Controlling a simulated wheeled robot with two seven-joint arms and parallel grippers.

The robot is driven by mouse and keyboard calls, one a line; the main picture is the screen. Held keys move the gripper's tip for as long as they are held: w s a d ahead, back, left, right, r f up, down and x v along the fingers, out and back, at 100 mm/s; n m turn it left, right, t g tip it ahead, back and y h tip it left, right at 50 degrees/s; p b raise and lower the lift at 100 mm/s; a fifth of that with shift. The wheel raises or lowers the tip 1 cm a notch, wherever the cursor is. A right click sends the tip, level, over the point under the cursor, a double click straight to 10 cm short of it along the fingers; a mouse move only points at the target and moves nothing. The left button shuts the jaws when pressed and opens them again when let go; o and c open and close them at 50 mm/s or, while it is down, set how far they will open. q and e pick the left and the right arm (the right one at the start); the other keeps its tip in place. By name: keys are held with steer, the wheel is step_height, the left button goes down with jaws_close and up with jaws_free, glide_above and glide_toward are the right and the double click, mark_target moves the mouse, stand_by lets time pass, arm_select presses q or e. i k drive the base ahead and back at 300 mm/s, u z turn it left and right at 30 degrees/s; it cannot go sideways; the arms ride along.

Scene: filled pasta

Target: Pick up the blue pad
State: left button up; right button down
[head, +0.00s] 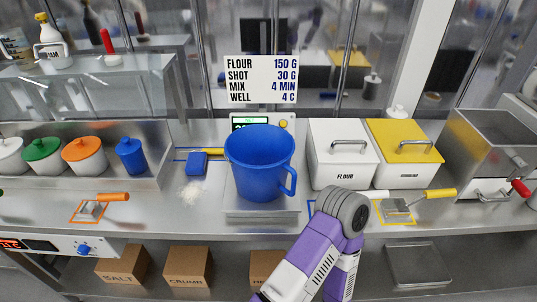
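A blue flat-headed item with a yellow handle (197,163), the likeliest blue pad, lies on the steel counter left of the large blue jug. A thin blue outline shows on the counter around it. A purple and white arm of mine rises from the bottom centre-right and ends in view at a dark grey round joint, right of the jug. No fingers show on it, and I cannot tell what it hides. My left gripper is not in view.
The blue jug (259,165) stands on a scale (262,216). White powder (191,192) lies below the blue item. A flour bin (342,155) and yellow-lidded bin (404,155) stand right; lidded pots (84,155) stand left. Orange-handled (112,197) and yellow-handled (440,193) tools lie in front.

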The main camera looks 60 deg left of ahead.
mark_target(196, 164)
steer(key=z, duration=0.7)
steer(key=k, duration=1.5)
steer(key=u, duration=0.3)
